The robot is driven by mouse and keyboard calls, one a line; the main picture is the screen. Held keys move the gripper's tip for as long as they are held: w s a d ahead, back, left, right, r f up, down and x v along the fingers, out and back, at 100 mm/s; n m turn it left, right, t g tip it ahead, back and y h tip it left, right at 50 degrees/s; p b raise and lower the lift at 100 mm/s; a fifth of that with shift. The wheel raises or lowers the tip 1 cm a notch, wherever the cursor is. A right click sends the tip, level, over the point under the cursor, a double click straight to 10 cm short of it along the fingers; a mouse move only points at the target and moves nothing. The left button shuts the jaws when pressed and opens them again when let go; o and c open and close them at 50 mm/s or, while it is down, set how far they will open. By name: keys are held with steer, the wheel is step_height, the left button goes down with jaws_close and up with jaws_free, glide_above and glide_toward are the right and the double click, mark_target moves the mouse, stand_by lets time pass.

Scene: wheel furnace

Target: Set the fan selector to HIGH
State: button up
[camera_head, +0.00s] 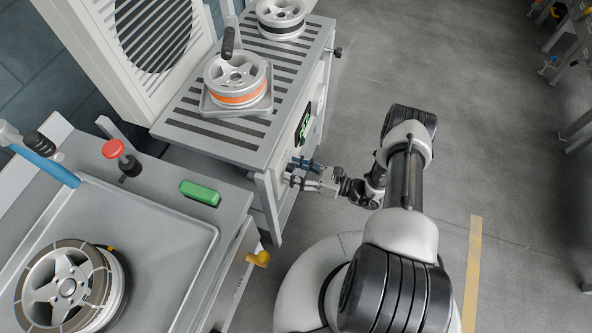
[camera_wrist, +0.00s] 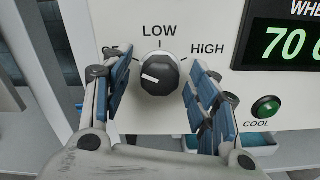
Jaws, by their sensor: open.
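The fan selector (camera_wrist: 160,76) is a dark round knob on a white panel, with a white pointer mark on its left side. The mark points left, roughly toward a label mostly covered by my left finger. LOW is printed above the knob and HIGH at its upper right. My gripper (camera_wrist: 158,88) is open, with one blue-padded finger on each side of the knob. I see gaps beside the knob, and contact is not evident. In the head view my gripper (camera_head: 303,174) is at the front side of the slatted bench, where the knob is hidden.
A green-digit display (camera_wrist: 291,42) and a green COOL button (camera_wrist: 265,107) are right of the knob. The slatted bench (camera_head: 185,125) carries wheels, one with an orange band (camera_head: 238,97). A tray table (camera_head: 190,245) stands at lower left.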

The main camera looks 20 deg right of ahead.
steer(key=c, duration=1.1)
steer(key=shift+o, duration=0.2)
